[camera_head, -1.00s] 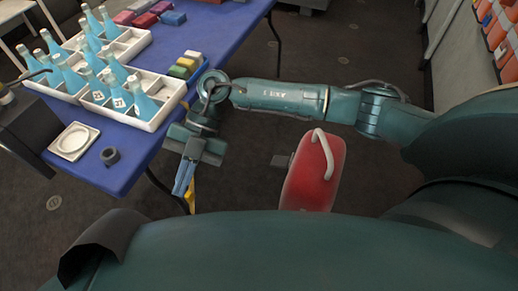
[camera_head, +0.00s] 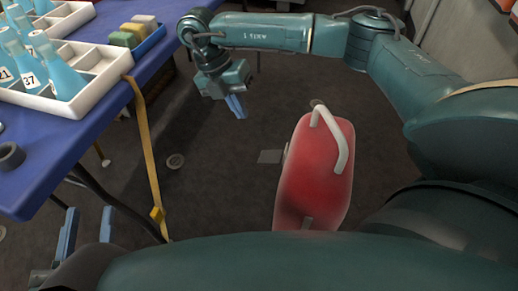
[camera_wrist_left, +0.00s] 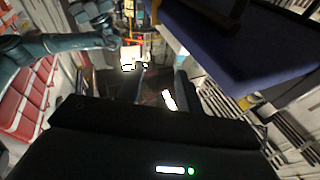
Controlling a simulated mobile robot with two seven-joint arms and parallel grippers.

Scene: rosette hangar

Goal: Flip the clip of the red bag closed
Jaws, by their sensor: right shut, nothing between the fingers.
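The red bag (camera_head: 318,180) stands on the floor in the middle of the head view, with a pale curved handle (camera_head: 337,138) on its upper end.
A blue table (camera_head: 60,150) at the left carries a white crate (camera_head: 118,82) of blue bottles, a blue tray of blocks (camera_head: 135,36) and a dark ring (camera_head: 10,156). A yellow strap (camera_head: 147,150) hangs from its edge. Dark floor between table and bag is open.

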